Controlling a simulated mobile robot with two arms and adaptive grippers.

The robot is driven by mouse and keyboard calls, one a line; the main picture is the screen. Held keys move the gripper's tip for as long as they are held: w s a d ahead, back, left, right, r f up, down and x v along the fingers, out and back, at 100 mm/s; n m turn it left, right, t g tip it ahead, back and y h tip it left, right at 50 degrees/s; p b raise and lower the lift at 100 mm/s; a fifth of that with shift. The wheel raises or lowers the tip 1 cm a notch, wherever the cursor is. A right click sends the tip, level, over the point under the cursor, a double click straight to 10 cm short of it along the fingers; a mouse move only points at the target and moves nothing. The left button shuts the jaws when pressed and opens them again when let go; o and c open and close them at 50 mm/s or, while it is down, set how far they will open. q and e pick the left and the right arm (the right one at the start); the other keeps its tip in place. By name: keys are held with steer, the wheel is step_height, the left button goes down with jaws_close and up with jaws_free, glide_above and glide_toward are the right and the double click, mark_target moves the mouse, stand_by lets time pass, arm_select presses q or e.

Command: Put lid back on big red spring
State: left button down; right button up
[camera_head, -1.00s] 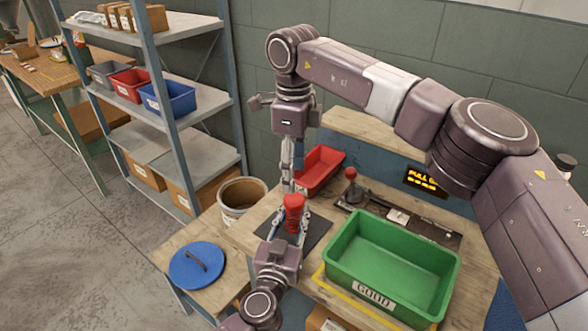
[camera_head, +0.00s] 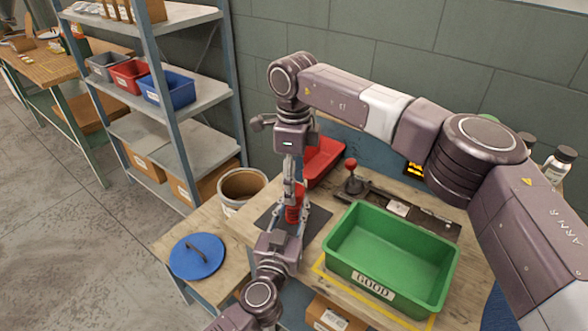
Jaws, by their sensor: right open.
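A red upright piece (camera_head: 292,213), which I take for the big red spring, stands on a dark mat (camera_head: 318,222) on the wooden bench. Its top is mostly hidden by fingers, so I cannot make out a separate lid on it. My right gripper (camera_head: 292,190) points down from above, open, with its fingers at the top of the red piece. My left gripper (camera_head: 289,228) reaches up from the front, with its fingers beside the red piece. I cannot tell whether they touch it.
A green bin (camera_head: 375,282) marked GOOD stands right of the mat. A red bin (camera_head: 325,160) and a red-knobbed lever (camera_head: 352,178) are behind. A round bucket (camera_head: 228,204) and a blue disc with a handle (camera_head: 186,268) are left. A shelf (camera_head: 205,90) stands further left.

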steer(key=shift+f, duration=0.8)
steer(key=shift+c, duration=0.5)
steer(key=c, duration=1.1)
steer(key=o, duration=1.4)
steer(key=shift+r, duration=0.15)
step_height(320, 180, up, 12)
steer(key=shift+f, duration=0.1)
